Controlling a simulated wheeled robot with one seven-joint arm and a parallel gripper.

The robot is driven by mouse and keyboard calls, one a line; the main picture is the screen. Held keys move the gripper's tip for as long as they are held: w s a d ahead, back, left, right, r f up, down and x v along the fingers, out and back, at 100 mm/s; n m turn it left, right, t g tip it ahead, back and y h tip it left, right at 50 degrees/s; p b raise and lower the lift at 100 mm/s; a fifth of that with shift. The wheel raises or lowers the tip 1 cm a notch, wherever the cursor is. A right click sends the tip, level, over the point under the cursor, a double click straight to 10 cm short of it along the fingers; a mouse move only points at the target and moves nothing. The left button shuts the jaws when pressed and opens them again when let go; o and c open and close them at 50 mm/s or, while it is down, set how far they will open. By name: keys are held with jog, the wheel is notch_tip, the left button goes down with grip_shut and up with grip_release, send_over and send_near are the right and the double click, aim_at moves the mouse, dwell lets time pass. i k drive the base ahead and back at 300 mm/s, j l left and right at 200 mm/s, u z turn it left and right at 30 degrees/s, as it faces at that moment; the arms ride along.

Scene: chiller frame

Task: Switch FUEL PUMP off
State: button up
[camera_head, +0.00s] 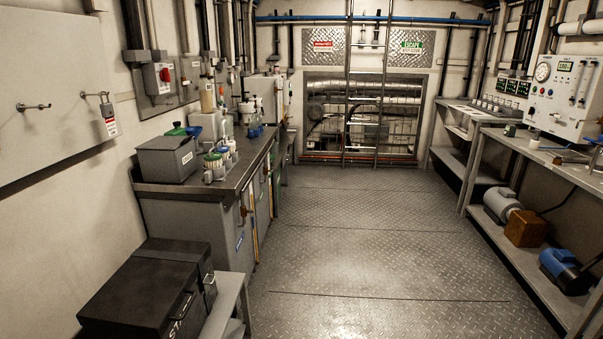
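I cannot read a FUEL PUMP label anywhere in this view. A grey switch box (158,80) with a red knob (165,74) is on the left wall, above the counter. A white control panel (565,97) with a round gauge, a green display and small controls stands on the right bench. Farther back on the right, a sloped console (500,108) has several small controls, with green-lit displays (512,87) above it. The labels and switch positions are too small to tell. My gripper is not in view.
A steel counter (200,183) on the left holds a grey bin (168,158) and bottles. A black case (150,287) lies at the front left. The right lower shelf (520,265) holds motors. A ladder (365,85) stands at the back. The metal floor (350,240) between is clear.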

aim_at(165, 74)
jog(key=i+l+z, duration=0.1)
jog(key=i, duration=1.75)
